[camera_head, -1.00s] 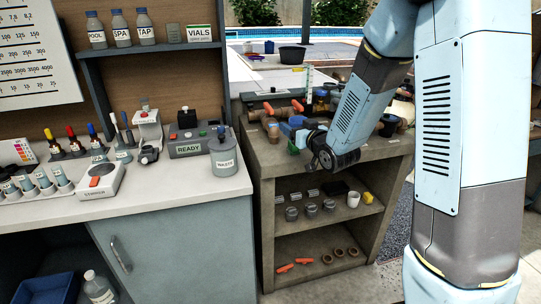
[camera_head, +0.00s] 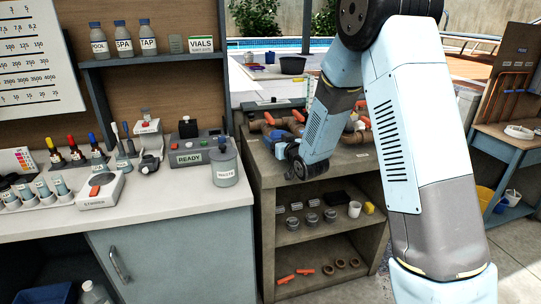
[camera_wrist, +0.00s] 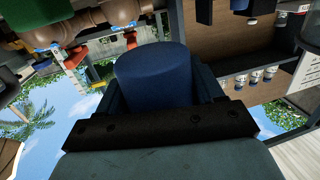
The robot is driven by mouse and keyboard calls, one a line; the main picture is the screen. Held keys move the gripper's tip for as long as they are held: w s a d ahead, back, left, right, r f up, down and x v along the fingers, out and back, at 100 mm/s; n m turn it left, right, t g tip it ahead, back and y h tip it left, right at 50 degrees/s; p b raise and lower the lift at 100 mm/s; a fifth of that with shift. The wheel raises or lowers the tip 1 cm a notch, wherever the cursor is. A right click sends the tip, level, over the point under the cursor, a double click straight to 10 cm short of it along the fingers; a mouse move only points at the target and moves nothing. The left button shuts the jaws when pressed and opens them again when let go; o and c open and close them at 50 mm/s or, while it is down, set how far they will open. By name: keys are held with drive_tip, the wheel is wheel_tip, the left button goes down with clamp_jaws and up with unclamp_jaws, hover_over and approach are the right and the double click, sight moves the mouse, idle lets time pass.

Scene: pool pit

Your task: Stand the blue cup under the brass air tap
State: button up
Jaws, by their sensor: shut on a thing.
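The blue cup (camera_wrist: 153,76) fills the middle of the wrist view. My gripper (camera_wrist: 158,92) is shut on it, with a dark jaw on each side. The cup's mouth does not show in this view, so I cannot tell whether it is upright. Tan pipework (camera_wrist: 68,22) with a brassy fitting (camera_wrist: 125,10) and red handles is at the wrist view's upper left. I cannot tell for sure which part is the brass air tap.
The pipework bench (camera_head: 262,185) has shelves holding a white cup (camera_head: 355,209), a yellow block (camera_head: 369,208) and red handles. Left of it, the counter (camera_head: 150,217) carries bottles, a stirrer and a waste jar (camera_head: 224,165). Dark and green objects crowd the wrist view's top.

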hover_over(270, 163)
drive_tip(key=f, duration=0.4)
drive_tip(key=shift+s+d+f, duration=0.15)
drive_tip(key=shift+s+f, duration=0.1)
drive_tip(key=shift+s, duration=0.05)
drive_tip(key=shift+w+f, duration=0.15)
drive_tip(key=shift+f, duration=1.4)
drive_tip(key=shift+f, duration=0.15)
drive_tip(key=o, duration=1)
